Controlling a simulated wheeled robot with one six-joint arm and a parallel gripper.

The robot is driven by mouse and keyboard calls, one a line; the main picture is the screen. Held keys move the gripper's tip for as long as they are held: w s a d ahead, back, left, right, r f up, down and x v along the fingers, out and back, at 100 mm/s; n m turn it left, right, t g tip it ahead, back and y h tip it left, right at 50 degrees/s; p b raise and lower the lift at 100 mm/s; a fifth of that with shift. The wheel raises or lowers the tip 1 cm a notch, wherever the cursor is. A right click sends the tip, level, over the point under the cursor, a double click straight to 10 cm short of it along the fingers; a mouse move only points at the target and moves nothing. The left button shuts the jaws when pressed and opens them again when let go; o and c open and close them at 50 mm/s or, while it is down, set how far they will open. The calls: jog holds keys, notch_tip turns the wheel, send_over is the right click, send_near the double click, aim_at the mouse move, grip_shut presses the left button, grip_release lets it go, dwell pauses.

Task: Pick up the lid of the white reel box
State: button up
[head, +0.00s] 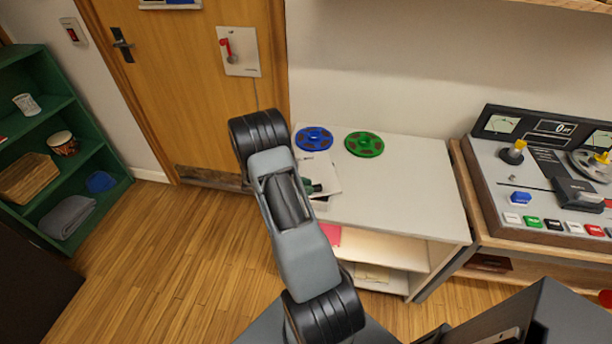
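A white, flat, box-like thing (325,172), likely the white reel box with its lid, lies at the left end of the white table. My arm covers its left part, so I cannot make out the lid apart from the box. A small dark part (313,187) shows beside my arm against the box, perhaps part of my gripper. The fingers are hidden behind the arm, so I cannot tell whether they are open or touch the box.
A blue reel (314,139) and a green reel (364,144) lie at the back of the white table (415,190). Its right half is bare. A tape machine console (550,175) stands to the right. A green shelf (60,140) and a wooden door (180,80) are left.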

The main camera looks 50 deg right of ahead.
grip_shut()
